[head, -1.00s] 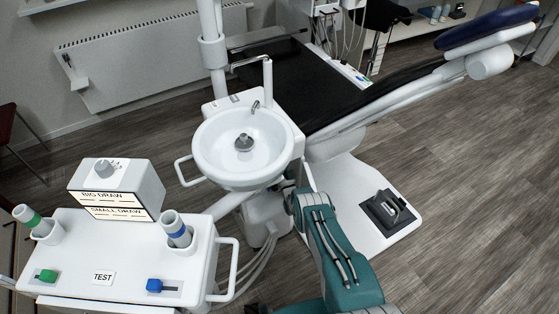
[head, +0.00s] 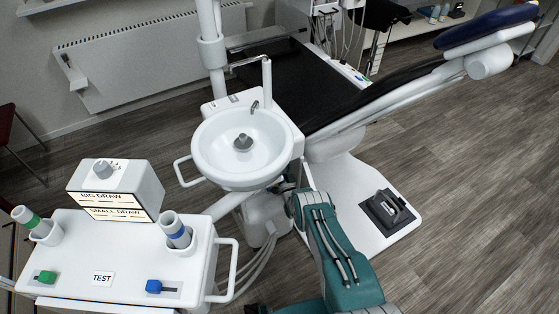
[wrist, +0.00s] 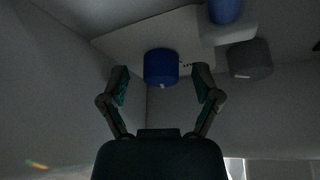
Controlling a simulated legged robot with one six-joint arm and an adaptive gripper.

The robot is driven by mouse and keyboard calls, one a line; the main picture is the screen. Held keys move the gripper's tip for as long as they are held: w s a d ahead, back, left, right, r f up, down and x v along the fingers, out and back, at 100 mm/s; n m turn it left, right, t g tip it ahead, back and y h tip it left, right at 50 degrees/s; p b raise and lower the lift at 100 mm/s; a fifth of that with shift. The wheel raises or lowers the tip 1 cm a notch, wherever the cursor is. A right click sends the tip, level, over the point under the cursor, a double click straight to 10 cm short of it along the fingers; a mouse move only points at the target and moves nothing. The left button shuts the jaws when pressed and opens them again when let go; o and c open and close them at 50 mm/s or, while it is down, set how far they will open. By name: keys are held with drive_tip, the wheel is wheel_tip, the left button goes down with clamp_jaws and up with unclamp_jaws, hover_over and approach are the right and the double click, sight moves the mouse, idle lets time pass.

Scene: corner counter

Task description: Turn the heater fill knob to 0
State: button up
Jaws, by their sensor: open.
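In the wrist view a blue knob (wrist: 161,67) with a small light mark at its lower edge shows on a pale panel (wrist: 120,43). It appears between the two fingers of my gripper (wrist: 161,86), which are spread apart with nothing between them that I can see as held. I cannot tell how far ahead the knob is. A dark grey knob (wrist: 249,60) is to its right. No label shows which knob is the heater fill knob. The view is dim, and small lettering beside the blue knob is unreadable. My gripper does not show in the head view.
In the head view a white basin (head: 242,178) stands in the middle, beside a reclined dental chair (head: 400,82). A white tray unit (head: 70,255) with a dial box (head: 150,187) is at lower left. A foot pedal (head: 385,208) sits on the white base. Floor at right is clear.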

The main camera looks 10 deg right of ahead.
drive_tip(key=v, duration=0.6)
drive_tip(key=shift+s+f, duration=0.1)
drive_tip(key=w+r+m+h, duration=0.1)
drive_tip(key=w+m, duration=0.1)
drive_tip(key=w+r+m+h, duration=0.1)
drive_tip(key=w+m, duration=0.1)
drive_tip(key=w, duration=0.1)
drive_tip(key=w+r+m+g+h, duration=0.1)
drive_tip(key=w+m, duration=0.1)
drive_tip(key=m, duration=0.1)
drive_tip(key=shift+w+a+r+h, duration=0.15)
drive_tip(key=shift+a+r+h, duration=0.05)
drive_tip(key=shift+a+h, duration=0.15)
idle(0.3)
clamp_jaws()
